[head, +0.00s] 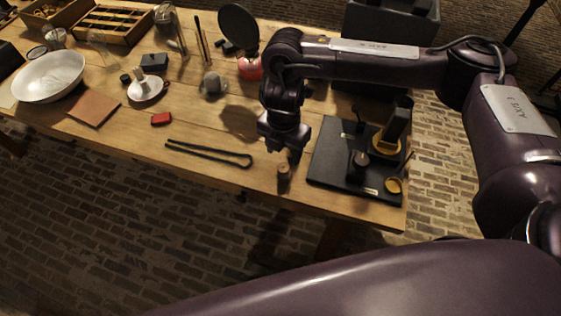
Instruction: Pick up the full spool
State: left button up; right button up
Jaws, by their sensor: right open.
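My right gripper (292,150) points down over the front part of the wooden table. It is open. A small dark cylinder with a lighter top (284,172), which looks like a spool, stands upright just below and in front of its fingers, near the table's front edge. Whether it is the full spool, and whether the fingers touch it, I cannot tell at this size. A dark round piece (358,164) stands on the black board to the right. My left gripper is not in view.
The black board (327,172) holds a dark upright device (394,128) and a yellow dish (394,186). Black tongs (208,152) lie to the left. A round black mirror-like disc (238,27) stands behind. A white bowl (48,77) and a saucer (147,92) sit farther left.

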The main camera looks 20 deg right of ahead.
aim_at(284, 167)
jog(key=f, duration=0.3)
jog(key=shift+s, duration=0.3)
jog(key=shift+w+f+b, duration=0.2)
jog(key=shift+f+b, duration=0.25)
jog(key=shift+f, duration=1.25)
jog(key=c, duration=0.6)
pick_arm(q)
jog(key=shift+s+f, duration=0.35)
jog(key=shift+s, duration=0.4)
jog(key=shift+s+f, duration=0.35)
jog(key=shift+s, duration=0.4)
pick_arm(e)
jog(key=c, duration=0.5)
jog(key=shift+o, duration=0.2)
jog(key=shift+r, duration=0.1)
